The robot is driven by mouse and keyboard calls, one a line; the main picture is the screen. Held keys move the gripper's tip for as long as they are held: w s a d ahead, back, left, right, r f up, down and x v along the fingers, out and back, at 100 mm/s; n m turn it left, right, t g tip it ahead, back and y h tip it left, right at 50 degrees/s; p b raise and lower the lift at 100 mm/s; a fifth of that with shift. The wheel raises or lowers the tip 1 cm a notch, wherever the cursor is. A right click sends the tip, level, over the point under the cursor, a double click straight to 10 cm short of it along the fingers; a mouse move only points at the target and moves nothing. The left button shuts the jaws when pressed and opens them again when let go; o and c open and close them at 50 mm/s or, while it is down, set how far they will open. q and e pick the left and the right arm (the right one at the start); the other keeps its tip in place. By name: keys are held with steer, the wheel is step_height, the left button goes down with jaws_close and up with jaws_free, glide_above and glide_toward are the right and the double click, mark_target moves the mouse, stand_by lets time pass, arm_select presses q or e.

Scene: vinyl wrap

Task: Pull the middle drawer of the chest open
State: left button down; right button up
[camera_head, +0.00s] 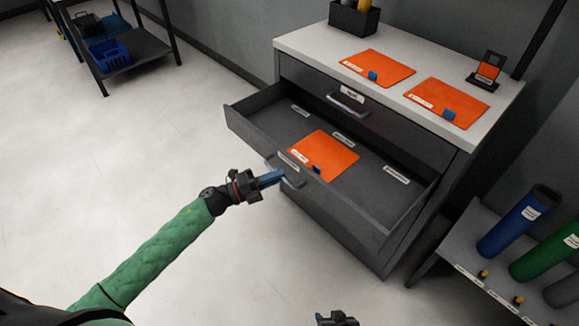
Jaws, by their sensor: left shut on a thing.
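The grey chest (440,170) stands at the right with a white top. Its middle drawer (240,115) is pulled out well clear of the front. An orange sheet (325,155) with a small blue piece on it lies inside. My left gripper (277,178) is shut on the drawer's handle (296,182) at the drawer front; the fingers hide part of the handle. The top drawer, with its own handle (348,102), is closed. My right gripper (337,319) shows only in part at the bottom edge, apart from the chest, and its jaws are unclear.
Two orange sheets (377,68), a dark holder (354,18) and a small stand (487,70) are on the chest top. A low rack with blue (520,220) and green rolls (545,250) stands at the right. The floor (130,150) left of the chest is clear.

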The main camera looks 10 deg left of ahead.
arm_select(q)
steer(key=shift+s+a, duration=0.75)
steer(key=shift+s, duration=0.2)
arm_select(e)
steer(key=shift+s+f, duration=0.1)
steer(key=shift+f, duration=0.05)
arm_select(q)
steer(key=c, duration=1.5)
jaws_free()
